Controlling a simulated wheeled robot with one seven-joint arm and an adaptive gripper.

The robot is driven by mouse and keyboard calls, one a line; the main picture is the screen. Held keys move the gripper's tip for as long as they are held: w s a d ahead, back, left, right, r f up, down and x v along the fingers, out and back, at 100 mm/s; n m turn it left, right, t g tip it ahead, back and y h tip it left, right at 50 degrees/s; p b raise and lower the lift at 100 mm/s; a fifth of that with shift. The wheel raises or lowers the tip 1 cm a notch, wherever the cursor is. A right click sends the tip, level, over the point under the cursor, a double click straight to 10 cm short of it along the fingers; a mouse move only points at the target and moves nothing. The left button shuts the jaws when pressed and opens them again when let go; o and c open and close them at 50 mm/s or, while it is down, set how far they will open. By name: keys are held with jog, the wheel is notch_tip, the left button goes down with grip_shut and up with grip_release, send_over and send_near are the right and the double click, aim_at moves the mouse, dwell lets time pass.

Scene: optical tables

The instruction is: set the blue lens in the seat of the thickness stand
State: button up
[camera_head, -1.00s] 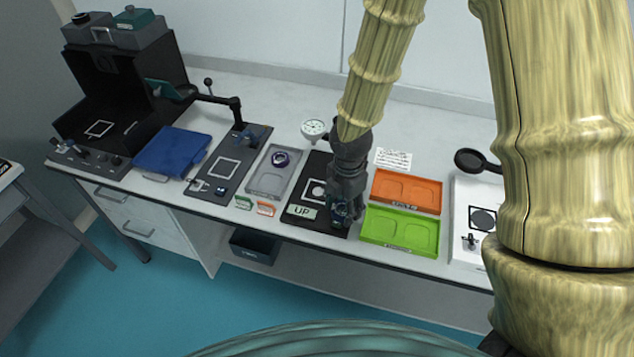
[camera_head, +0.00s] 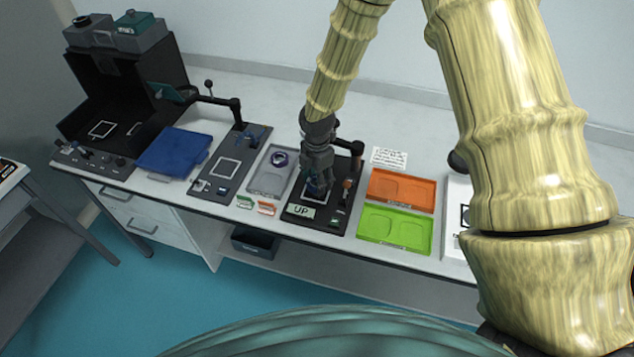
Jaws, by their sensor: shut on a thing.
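The thickness stand (camera_head: 298,223) is the black plate with the "UP" label, a post at its back right and a white-framed seat in its middle. My gripper (camera_head: 317,188) points down over the seat and is shut on the blue lens (camera_head: 315,187). Only a small dark blue part of the lens shows between the fingers. The fingers cover most of the seat, so I cannot tell whether the lens touches it. The stand's dial is hidden behind my gripper.
A grey tray (camera_head: 264,186) with a purple-rimmed lens (camera_head: 279,159) lies left of the stand. An orange tray (camera_head: 402,188) and a green tray (camera_head: 395,228) lie to its right. The stand's post (camera_head: 356,153) rises close to my gripper's right side.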

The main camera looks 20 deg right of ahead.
jog(key=shift+f+p, duration=0.45)
jog(key=shift+f, duration=0.8)
jog(key=shift+f, duration=0.15)
jog(key=o, duration=1.1)
jog(key=shift+o, duration=0.2)
notch_tip(320, 180, up, 12)
jog(key=b, duration=0.3)
jog(key=shift+r, duration=0.2)
